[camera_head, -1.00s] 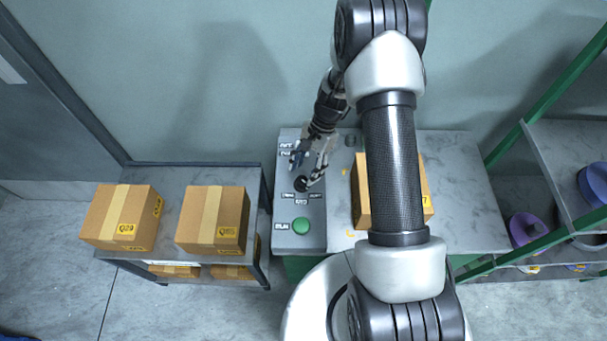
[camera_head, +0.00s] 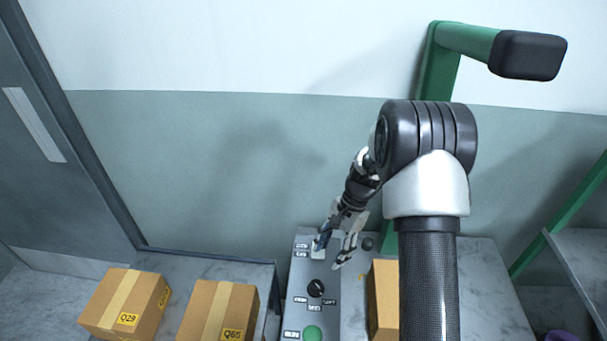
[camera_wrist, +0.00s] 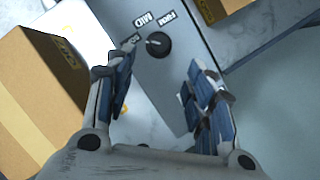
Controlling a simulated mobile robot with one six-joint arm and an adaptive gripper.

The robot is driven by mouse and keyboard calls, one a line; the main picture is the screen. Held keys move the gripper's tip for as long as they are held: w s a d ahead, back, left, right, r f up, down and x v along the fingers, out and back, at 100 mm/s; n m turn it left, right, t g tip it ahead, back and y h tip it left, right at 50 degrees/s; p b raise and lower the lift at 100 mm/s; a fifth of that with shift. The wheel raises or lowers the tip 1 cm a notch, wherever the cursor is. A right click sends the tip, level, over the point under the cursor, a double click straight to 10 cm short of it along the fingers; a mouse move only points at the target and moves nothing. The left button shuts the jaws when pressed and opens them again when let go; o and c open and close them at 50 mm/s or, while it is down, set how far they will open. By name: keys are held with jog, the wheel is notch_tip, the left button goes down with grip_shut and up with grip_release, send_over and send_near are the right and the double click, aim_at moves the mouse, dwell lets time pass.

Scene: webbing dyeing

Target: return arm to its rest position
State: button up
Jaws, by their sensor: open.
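My gripper (camera_head: 336,250) hangs above the grey control panel (camera_head: 296,312) in the head view, its fingers spread and empty. In the wrist view my gripper (camera_wrist: 160,95) also shows open, with the panel between and beyond its fingers. A black rotary knob (camera_head: 316,287) with labels around it sits on the panel; in the wrist view the knob (camera_wrist: 157,45) lies just past the fingertips, apart from them. A green button (camera_head: 312,333) is at the panel's near end. My arm reaches forward over the right part of the worktop.
A cardboard box (camera_head: 383,300) stands right of the panel, partly hidden by my arm. Two more boxes, one marked Q29 (camera_head: 125,300) and one marked Q65 (camera_head: 218,312), stand on the left table. A green frame (camera_head: 440,75) rises behind; a green-framed shelf (camera_head: 580,255) is at right.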

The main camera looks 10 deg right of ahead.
jog(key=s+a+r+n+t+h, duration=0.1)
jog(key=s+a+r+n, duration=0.2)
jog(key=r, duration=0.7)
jog(key=s+r+n+t+h, duration=0.1)
jog(key=s+r+n+t, duration=0.3)
jog(key=r, duration=0.6)
jog(key=s+a+r+n+h, duration=0.1)
jog(key=s+r+n, duration=0.1)
jog(key=s, duration=0.6)
jog(key=s+r+n+t, duration=0.1)
jog(key=s+r+n, duration=0.2)
jog(key=s, duration=0.6)
jog(key=shift+a+r+t+h, duration=0.3)
jog(key=shift+a+r+h, duration=0.1)
jog(key=shift+r, duration=0.3)
